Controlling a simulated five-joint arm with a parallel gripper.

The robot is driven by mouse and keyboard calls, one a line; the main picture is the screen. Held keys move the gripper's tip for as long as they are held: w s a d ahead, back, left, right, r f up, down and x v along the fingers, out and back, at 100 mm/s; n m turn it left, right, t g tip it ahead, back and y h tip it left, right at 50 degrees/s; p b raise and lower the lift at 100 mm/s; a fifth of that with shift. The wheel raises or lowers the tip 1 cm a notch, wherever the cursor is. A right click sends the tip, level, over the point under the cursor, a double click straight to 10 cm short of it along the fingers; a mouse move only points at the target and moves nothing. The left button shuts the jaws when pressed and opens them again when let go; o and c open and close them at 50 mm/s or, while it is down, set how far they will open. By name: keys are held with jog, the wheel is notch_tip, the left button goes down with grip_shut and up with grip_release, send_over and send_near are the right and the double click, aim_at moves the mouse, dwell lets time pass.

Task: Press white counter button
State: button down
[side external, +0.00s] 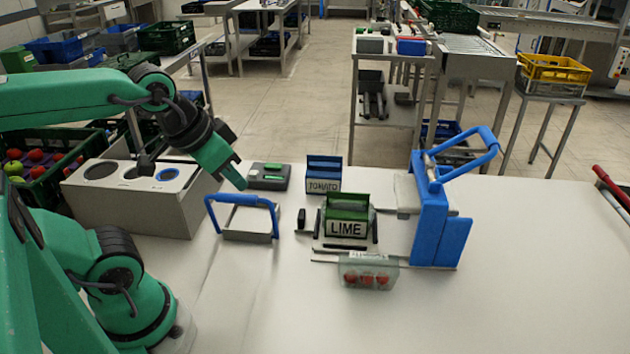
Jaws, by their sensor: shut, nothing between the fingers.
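A dark grey flat device (268,177) with small green patches on its top lies on the table; it may be the counter. I cannot make out a white button on it. My gripper (240,182) is shut and empty. It points down and to the right, its tip appearing just left of the grey device. I cannot tell its exact height or whether it touches anything.
A white box (135,207) with round openings stands left. A blue-handled frame (250,234), a green LIME crate (346,222), a blue TOMATO crate (324,174), a clear box of red fruit (368,273) and a blue lever press (431,222) occupy the middle. The front right table is clear.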

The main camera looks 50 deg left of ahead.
jog(key=shift+w, duration=0.1)
jog(key=n+g, duration=0.6)
jog(key=n, duration=0.3)
send_over(253, 173)
notch_tip(253, 173, down, 6)
jog(key=shift+a+f, duration=0.1)
notch_tip(253, 173, down, 14)
jog(key=shift+r, duration=0.1)
dwell(0.9)
